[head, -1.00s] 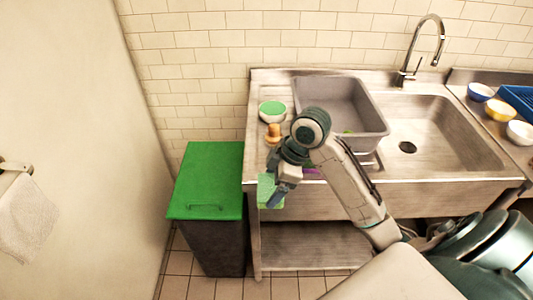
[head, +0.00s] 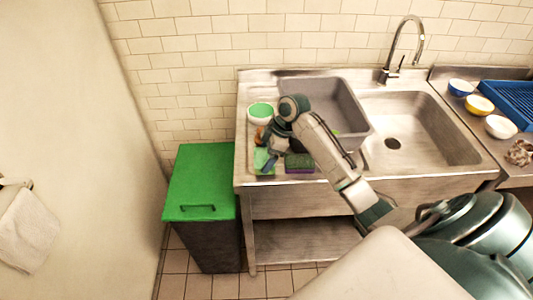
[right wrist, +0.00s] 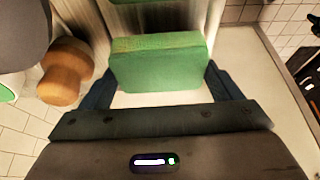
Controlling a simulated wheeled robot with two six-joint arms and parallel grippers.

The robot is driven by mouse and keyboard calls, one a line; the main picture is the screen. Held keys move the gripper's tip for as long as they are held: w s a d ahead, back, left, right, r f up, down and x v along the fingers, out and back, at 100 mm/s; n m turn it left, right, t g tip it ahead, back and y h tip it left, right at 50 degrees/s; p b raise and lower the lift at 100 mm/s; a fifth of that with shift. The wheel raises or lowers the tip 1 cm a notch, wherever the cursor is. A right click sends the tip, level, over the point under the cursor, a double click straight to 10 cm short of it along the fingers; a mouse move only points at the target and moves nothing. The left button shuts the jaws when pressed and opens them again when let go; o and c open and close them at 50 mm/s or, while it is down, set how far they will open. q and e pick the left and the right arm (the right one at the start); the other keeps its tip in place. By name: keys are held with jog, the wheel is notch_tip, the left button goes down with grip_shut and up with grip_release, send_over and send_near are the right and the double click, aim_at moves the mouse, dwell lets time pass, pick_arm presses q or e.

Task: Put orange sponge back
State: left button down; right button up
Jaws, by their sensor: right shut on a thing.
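My right gripper (head: 265,163) is shut on a sponge at the left front of the sink's drainboard. The held sponge (right wrist: 160,62) shows a green face between both fingers in the right wrist view; it also shows pale green in the head view (head: 262,158). I see no clear orange side on it. A second sponge, green on top and purple below (head: 299,163), lies on the drainboard just right of the gripper. Whether the held sponge touches the drainboard I cannot tell. My left gripper is not in view.
A bowl with green inside (head: 261,112) and a wooden knob-like thing (right wrist: 65,72) stand behind the gripper. A grey basin (head: 350,100) is to the right, partly behind my arm. A green-lidded bin (head: 203,175) stands left of the sink unit. Bowls (head: 480,105) are far right.

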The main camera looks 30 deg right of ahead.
jog(key=shift+f, duration=0.4)
jog(key=shift+s, duration=0.1)
jog(key=shift+f, duration=0.1)
jog(key=shift+f, duration=0.3)
jog(key=o, duration=0.8)
jog(key=shift+r, duration=0.15)
